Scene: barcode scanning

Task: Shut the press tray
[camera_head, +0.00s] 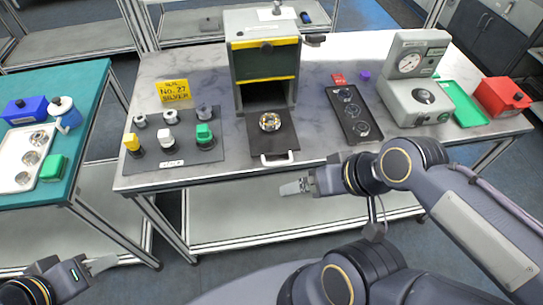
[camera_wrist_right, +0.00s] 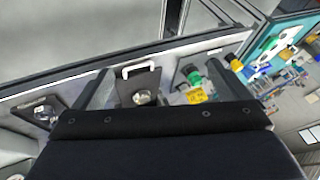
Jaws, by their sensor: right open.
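The press (camera_head: 263,62) is a grey box with yellow edges and a dark opening, standing at the back middle of the table. Its black press tray (camera_head: 258,142) sticks out in front, with a white handle (camera_head: 276,160) on its front edge. A round silver part (camera_head: 270,121) sits on the tray. My right gripper (camera_head: 284,188) is open and empty, in front of the handle and apart from it. The right wrist view also shows the tray (camera_wrist_right: 150,82) and its handle (camera_wrist_right: 140,70). My left gripper (camera_head: 112,263) is low at the left, away from the table; its finger gap is unclear.
A dark mat (camera_head: 172,164) with several coloured-top stamps lies left of the tray. A black tray (camera_head: 368,135) with round parts and a dial gauge stand (camera_head: 410,65) are to the right. A teal table (camera_head: 88,80) stands at the far left.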

